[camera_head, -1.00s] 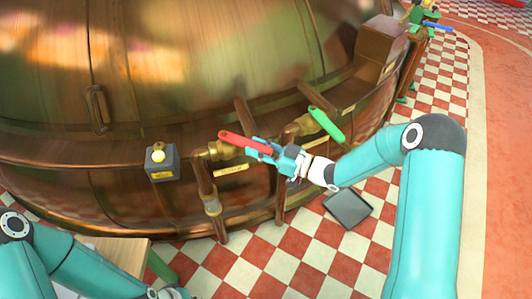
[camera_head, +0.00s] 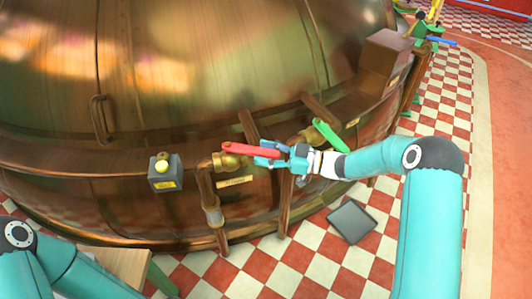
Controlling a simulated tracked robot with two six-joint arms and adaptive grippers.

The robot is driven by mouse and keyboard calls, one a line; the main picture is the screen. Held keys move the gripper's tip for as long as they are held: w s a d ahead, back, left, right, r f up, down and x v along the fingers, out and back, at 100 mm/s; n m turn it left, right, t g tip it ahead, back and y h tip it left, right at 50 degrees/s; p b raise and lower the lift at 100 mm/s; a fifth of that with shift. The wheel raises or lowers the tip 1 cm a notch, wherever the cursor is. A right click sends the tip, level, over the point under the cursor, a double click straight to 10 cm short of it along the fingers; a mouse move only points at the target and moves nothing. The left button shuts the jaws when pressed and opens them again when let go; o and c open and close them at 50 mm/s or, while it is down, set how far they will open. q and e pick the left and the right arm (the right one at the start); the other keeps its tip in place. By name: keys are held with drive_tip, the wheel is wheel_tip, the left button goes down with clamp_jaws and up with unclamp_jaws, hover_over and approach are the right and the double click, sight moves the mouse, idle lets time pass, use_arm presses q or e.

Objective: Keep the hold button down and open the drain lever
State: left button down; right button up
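A red lever (camera_head: 245,150) sits on a brass valve on the pipework at the kettle's front, with a small yellow label below that I cannot read. My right gripper (camera_head: 272,154) is at the lever's right end, one blue finger on either side of it, and looks shut on it. A grey box (camera_head: 165,181) with a pale yellow push button (camera_head: 162,166) stands left of the valve. Nothing touches the button. My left arm shows only as links at the lower left; its gripper is out of view.
A green lever (camera_head: 329,135) stands on another valve, close behind my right gripper. The large copper kettle (camera_head: 200,90) fills the back. A dark square plate (camera_head: 351,222) lies on the checkered floor (camera_head: 285,257). A wooden-topped table (camera_head: 122,263) is at the lower left.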

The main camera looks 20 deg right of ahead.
drive_tip(key=v, duration=1.2)
